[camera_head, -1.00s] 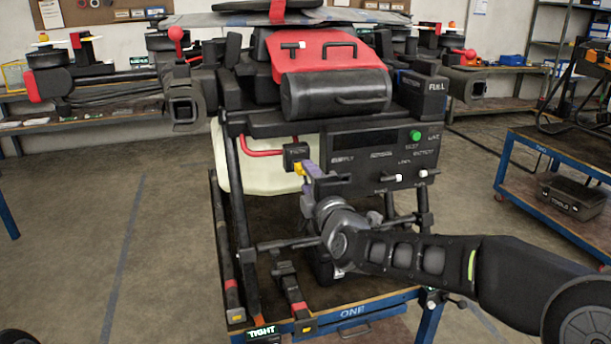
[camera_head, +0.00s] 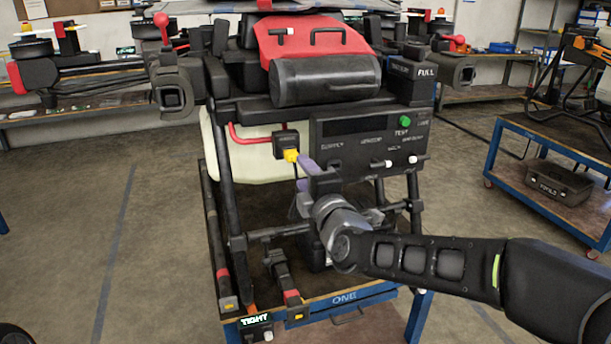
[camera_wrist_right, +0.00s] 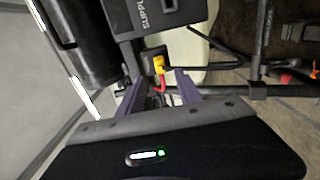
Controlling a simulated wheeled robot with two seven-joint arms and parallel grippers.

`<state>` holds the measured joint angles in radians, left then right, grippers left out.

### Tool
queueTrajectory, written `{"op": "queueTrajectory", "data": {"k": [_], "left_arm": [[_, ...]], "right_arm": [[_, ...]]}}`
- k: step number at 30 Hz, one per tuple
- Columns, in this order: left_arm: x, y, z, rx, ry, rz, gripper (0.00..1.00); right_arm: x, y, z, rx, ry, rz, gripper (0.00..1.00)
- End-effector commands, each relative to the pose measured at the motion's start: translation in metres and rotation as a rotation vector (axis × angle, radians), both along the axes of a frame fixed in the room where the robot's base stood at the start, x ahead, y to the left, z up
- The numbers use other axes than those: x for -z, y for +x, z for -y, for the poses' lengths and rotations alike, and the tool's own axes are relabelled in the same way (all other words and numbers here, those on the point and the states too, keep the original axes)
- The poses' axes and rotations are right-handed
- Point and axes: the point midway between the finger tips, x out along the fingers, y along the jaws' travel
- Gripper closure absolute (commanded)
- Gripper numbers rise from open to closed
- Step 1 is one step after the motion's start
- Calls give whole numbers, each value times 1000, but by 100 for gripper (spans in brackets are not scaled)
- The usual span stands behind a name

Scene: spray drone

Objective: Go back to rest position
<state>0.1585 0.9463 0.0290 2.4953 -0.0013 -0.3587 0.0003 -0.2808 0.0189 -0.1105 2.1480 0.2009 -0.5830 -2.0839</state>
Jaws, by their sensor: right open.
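My right gripper (camera_head: 307,178) is in front of the spray drone's frame, just right of and below a yellow plug (camera_head: 291,155). The plug sits at the bottom of a small black box (camera_head: 286,140) with a red hose running to it. In the right wrist view my gripper's two purple fingers (camera_wrist_right: 160,88) are apart with nothing held between them. The yellow plug (camera_wrist_right: 158,64) shows just beyond the fingertips, a red piece below it. My left gripper is not in view.
The drone (camera_head: 325,80) stands on a blue-edged table (camera_head: 345,296). A control panel (camera_head: 365,145) with a green button is right beside my gripper. Another blue cart (camera_head: 555,140) holding a black toolbox (camera_head: 562,187) stands at the right. The floor at left is clear.

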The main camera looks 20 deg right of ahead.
Motion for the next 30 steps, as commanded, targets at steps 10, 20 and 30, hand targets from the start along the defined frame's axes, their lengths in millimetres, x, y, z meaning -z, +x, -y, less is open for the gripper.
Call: {"op": "queueTrajectory", "data": {"k": [10,20,30], "left_arm": [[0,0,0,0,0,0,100],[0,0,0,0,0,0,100],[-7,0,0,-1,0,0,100]], "right_arm": [[0,0,0,0,32,-2,59],[38,-6,-24,-37,598,-146,59],[294,-74,-81,281,1360,-773,59]]}}
